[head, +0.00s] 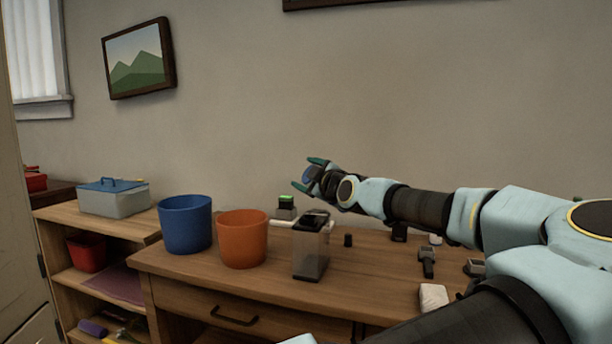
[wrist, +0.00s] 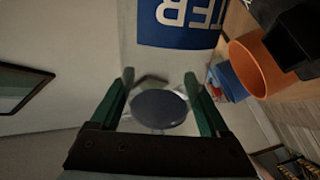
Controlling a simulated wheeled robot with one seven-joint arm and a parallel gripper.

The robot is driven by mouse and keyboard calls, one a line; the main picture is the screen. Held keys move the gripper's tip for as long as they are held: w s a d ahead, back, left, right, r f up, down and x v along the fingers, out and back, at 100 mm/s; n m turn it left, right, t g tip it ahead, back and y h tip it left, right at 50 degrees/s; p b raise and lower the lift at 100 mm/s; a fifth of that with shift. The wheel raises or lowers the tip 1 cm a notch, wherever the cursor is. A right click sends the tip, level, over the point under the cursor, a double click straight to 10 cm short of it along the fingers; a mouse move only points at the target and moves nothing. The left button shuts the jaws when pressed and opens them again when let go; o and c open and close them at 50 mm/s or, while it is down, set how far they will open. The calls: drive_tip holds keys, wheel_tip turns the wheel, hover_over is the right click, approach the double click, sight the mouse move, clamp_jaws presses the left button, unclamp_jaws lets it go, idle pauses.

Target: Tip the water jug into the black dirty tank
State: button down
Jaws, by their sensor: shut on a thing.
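My gripper (head: 308,174) is raised in front of the wall, above and behind the tank, with its green fingers either side of a dark blue disc. In the wrist view my gripper (wrist: 160,98) has the same blue disc (wrist: 160,108) between its fingers, with a pale see-through body beyond it. A blue label (wrist: 190,22) ending in "TER" marks this as the water jug. The jug's clear body hardly shows in the head view; its tilt is unclear. The dirty tank (head: 310,258), a clear box with a black top, stands upright on the desk. Its black top (wrist: 292,42) shows at right in the wrist view.
An orange bucket (head: 242,239) and a blue bucket (head: 186,224) stand left of the tank. Several small dark items and a white block (head: 433,297) lie to the right. The desk front is clear.

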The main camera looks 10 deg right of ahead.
drive_tip(key=shift+f+n+b, duration=0.45)
drive_tip(key=shift+n+b, duration=0.05)
drive_tip(key=shift+b, duration=0.25)
idle(0.4)
drive_tip(key=shift+f+n, duration=0.1)
drive_tip(key=shift+n, duration=0.2)
drive_tip(key=shift+f+b, duration=0.15)
drive_tip(key=shift+b, duration=0.25)
drive_tip(key=shift+f+n, duration=0.15)
drive_tip(key=shift+n, duration=0.25)
drive_tip(key=shift+f+b, duration=0.1)
drive_tip(key=shift+b, duration=0.25)
drive_tip(key=shift+f+n, duration=0.2)
drive_tip(key=shift+n, duration=0.2)
drive_tip(key=shift+f+b, duration=0.1)
drive_tip(key=shift+b, duration=0.3)
drive_tip(key=shift+f+n, duration=0.2)
drive_tip(key=shift+n, duration=0.2)
